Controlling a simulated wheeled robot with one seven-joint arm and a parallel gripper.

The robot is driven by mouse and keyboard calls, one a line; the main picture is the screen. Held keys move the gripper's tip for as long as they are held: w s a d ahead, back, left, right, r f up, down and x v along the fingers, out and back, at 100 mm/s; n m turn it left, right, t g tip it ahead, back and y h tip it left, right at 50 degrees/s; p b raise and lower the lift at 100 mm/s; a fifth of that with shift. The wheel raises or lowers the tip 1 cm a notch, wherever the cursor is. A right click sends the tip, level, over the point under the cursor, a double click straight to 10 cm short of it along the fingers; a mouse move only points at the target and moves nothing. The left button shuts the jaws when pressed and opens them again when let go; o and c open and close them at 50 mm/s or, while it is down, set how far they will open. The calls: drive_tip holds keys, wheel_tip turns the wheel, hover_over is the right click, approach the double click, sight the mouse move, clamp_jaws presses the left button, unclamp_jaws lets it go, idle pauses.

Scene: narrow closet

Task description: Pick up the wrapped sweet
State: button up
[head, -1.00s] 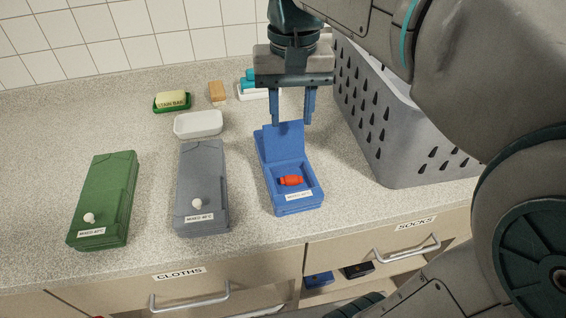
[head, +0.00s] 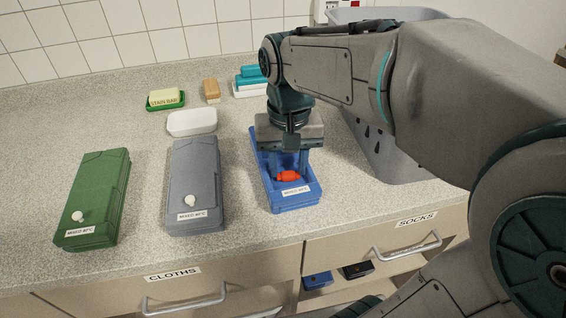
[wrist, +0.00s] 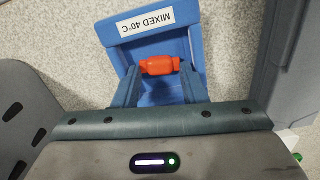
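The wrapped sweet (head: 289,176) is small and red, lying inside the open blue box (head: 297,206) labelled MIXED 40°C. It also shows in the wrist view (wrist: 160,65), crosswise between my fingertips. My gripper (head: 290,166) is down at the box, fingers pointing down, one on each side of the sweet.
A closed grey box (head: 197,212) and a closed green box (head: 95,200) stand to the left. A white soap dish (head: 192,122) and stain bar (head: 164,97) lie behind. A grey perforated basket (head: 395,160) stands close on the right.

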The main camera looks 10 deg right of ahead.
drive_tip(key=shift+f, duration=0.4)
drive_tip(key=c, duration=0.7)
drive_tip(key=shift+r, duration=0.1)
